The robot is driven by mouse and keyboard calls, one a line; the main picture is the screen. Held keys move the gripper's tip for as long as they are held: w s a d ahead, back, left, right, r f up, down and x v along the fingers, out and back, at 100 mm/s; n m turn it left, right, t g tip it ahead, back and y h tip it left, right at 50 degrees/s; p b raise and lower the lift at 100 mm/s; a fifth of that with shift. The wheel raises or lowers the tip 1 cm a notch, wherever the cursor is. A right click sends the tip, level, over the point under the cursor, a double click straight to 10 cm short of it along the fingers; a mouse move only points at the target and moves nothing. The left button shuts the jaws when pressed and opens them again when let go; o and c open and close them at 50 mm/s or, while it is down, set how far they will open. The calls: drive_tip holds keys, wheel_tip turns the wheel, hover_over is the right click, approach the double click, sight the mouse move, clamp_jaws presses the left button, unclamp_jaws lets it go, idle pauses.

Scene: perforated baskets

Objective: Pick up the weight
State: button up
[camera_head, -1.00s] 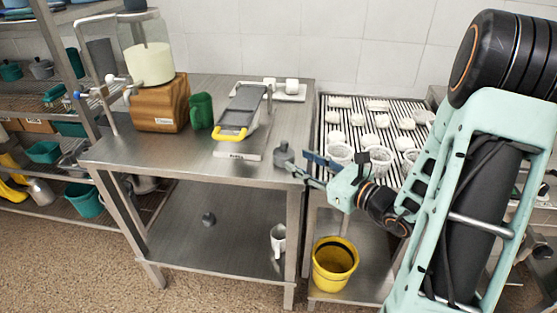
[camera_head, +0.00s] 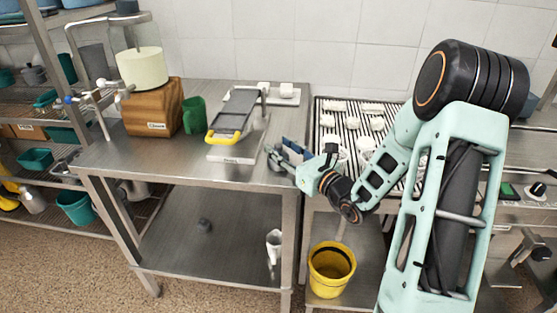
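My gripper (camera_head: 279,152) is at the right edge of the left steel table, low over its top. Its two fingers show apart, at the spot where a small grey weight with a knob stood. That weight is now mostly hidden by the fingers. I cannot tell whether they touch or grip it. A second small grey object (camera_head: 204,225), which looks like a weight, lies on the table's lower shelf, well below my gripper.
The steel table (camera_head: 130,172) holds a slicer with a yellow handle (camera_head: 224,136), a green cup (camera_head: 195,115) and a wooden-based machine (camera_head: 153,108). A slatted surface with pale items (camera_head: 376,123) lies behind my arm. A yellow bucket (camera_head: 331,270) stands below.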

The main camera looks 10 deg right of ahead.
drive_tip(key=shift+w+a, duration=0.3)
drive_tip(key=shift+w, duration=0.15)
clamp_jaws()
drive_tip(key=shift+r, duration=0.15)
